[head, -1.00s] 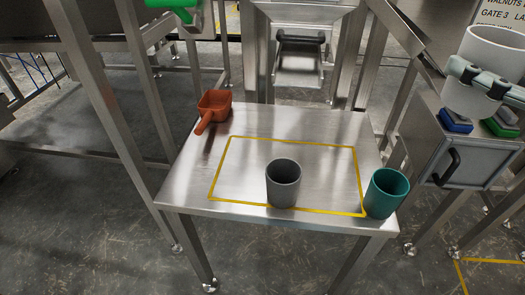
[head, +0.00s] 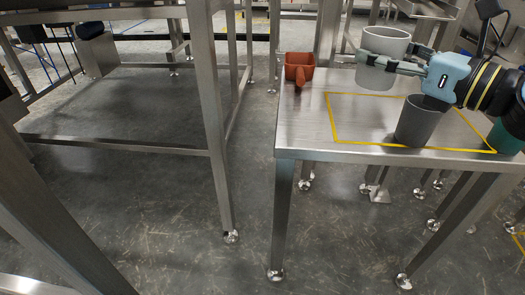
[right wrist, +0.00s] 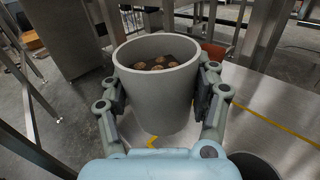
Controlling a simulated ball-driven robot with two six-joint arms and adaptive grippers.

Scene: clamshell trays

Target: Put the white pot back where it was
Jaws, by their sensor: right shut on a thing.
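The white pot (head: 384,42) is held upright in my right gripper (head: 386,62), over the table (head: 305,134) near the far side of the yellow outline (head: 334,122). The fingers press on opposite sides of its wall. In the right wrist view the pot (right wrist: 157,104) fills the middle, with several brown walnut-like pieces inside. It looks raised above the tabletop; the exact gap cannot be told. My left gripper is not in view.
A dark grey cup (head: 416,124) stands at the outline's front edge, below my right gripper. A green cup (head: 506,138) is partly hidden by my right arm. Steel frame legs (head: 212,110) stand left of the table.

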